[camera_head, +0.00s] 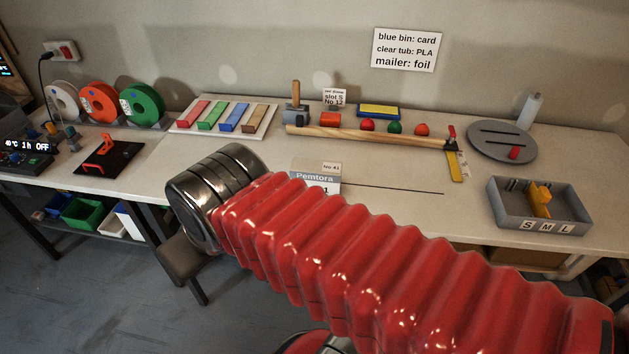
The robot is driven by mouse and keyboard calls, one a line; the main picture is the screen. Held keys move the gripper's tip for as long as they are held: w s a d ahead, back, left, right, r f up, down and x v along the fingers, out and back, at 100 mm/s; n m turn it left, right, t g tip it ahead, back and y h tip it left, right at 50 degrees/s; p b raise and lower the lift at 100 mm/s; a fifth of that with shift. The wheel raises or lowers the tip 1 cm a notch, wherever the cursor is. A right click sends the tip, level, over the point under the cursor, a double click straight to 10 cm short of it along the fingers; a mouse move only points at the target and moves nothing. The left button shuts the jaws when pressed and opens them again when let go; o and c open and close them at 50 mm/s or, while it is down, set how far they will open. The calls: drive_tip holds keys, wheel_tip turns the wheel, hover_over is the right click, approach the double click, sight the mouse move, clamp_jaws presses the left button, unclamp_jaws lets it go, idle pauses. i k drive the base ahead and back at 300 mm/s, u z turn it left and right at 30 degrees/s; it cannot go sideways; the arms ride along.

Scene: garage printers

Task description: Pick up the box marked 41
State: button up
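A low box with a grey label reading "Pemtora" (316,179) lies on the bench near its front edge, in the middle of the head view. A small tag on it seems to read "No 41", and a "1" shows at the right of its front label. My red ribbed arm crosses in front and hides the box's lower part and some of its left side. The arm's metal end section is left of the box and nearer to me. My gripper's fingers do not show, so I cannot see whether they touch anything.
A grey S/M/L tray (509,212) and a round grey disc (502,140) are to the right. Colour strips (224,117) and spools (103,103) are left. Bench right of the box is mostly clear.

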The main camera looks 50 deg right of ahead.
sight(325, 174)
drive_tip(key=z, duration=0.05)
drive_tip(key=i, duration=1)
drive_tip(key=u, duration=0.05)
